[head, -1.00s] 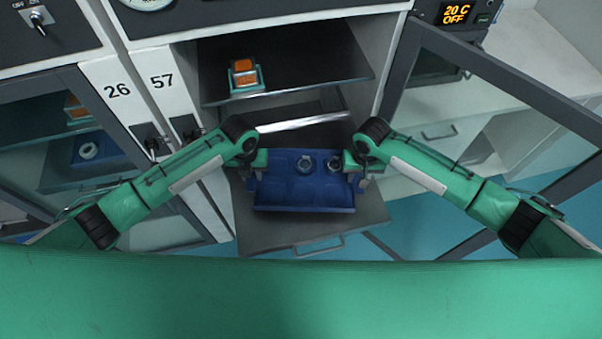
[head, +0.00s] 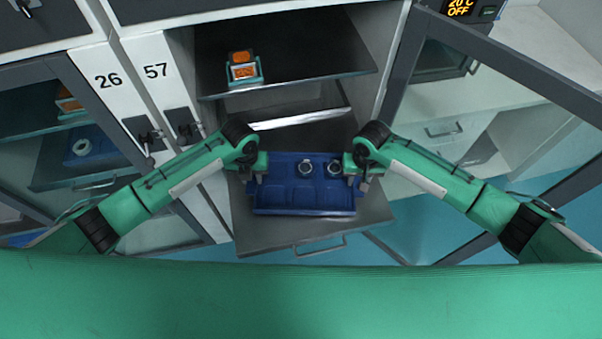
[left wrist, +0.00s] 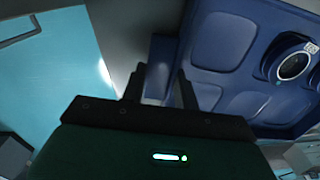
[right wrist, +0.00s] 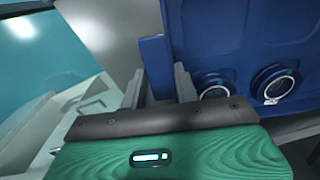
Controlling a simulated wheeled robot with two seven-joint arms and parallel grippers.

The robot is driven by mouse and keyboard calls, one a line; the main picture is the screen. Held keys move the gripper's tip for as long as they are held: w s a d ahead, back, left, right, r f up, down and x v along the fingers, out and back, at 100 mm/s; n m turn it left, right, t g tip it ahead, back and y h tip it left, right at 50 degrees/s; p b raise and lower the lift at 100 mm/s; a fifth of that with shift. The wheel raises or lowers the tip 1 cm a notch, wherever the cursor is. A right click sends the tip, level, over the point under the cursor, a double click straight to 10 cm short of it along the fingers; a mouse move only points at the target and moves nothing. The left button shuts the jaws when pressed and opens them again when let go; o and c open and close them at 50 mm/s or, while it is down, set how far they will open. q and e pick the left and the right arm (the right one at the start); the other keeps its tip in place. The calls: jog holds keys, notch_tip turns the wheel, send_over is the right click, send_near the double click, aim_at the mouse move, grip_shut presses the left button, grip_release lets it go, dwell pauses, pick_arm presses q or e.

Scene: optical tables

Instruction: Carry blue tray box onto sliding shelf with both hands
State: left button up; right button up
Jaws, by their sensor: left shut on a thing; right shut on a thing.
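The blue tray box (head: 290,200) is level between my two grippers, over the pulled-out grey sliding shelf (head: 270,238). Two round metal-rimmed parts sit in its far compartments; one also shows in the left wrist view (left wrist: 294,66). My left gripper (head: 254,178) is shut on the tray's left side, and its fingers (left wrist: 158,85) straddle a blue tab. My right gripper (head: 361,178) is shut on the right side, with its fingers (right wrist: 158,88) around a blue tab there. I cannot tell whether the tray's underside touches the shelf.
An upper shelf (head: 310,72) above holds an orange-and-teal device (head: 242,68). An open glass door (head: 500,80) stands at the right. The cabinet side marked 57 (head: 157,85) is close by the left arm. The shelf's front handle (head: 320,246) faces me.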

pick_arm(q)
jog(key=shift+a+f+b, duration=0.15)
jog(key=shift+f+b, duration=0.25)
jog(key=shift+f, duration=0.2)
pick_arm(e)
jog(key=shift+d+f, duration=0.1)
jog(key=shift+f, duration=0.5)
pick_arm(q)
jog(key=o, duration=1.1)
pick_arm(e)
jog(key=o, duration=1.1)
pick_arm(q)
jog(key=shift+r, duration=0.2)
pick_arm(e)
jog(key=shift+r, duration=0.15)
pick_arm(q)
notch_tip(320, 180, up, 12)
jog(key=shift+f, duration=0.15)
pick_arm(e)
notch_tip(320, 180, up, 12)
